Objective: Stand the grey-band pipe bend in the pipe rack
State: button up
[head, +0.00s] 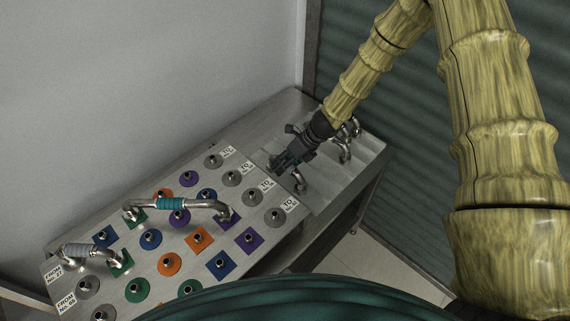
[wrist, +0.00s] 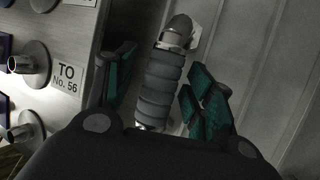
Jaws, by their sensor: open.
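A pipe bend with a dark grey ribbed band (wrist: 163,80) lies between the spread fingers of my gripper (wrist: 160,88) in the wrist view. Gaps show on both sides of the band. In the head view my gripper (head: 284,166) is over the near-left part of the ridged metal pipe rack (head: 322,192), and a bare metal bend end (head: 300,184) shows beside it. The gripper hides most of that bend. Whether the bend is seated in the rack I cannot tell.
More metal bends (head: 346,150) are at the rack's far right. On the board, a teal-band pipe (head: 175,203) and a pale grey-blue-band pipe (head: 80,250) bridge fittings. Several coloured bases with upright stubs fill the board. A "TO No. 56" label (wrist: 66,77) is left of my gripper.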

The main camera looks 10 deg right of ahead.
jog(key=v, duration=1.2)
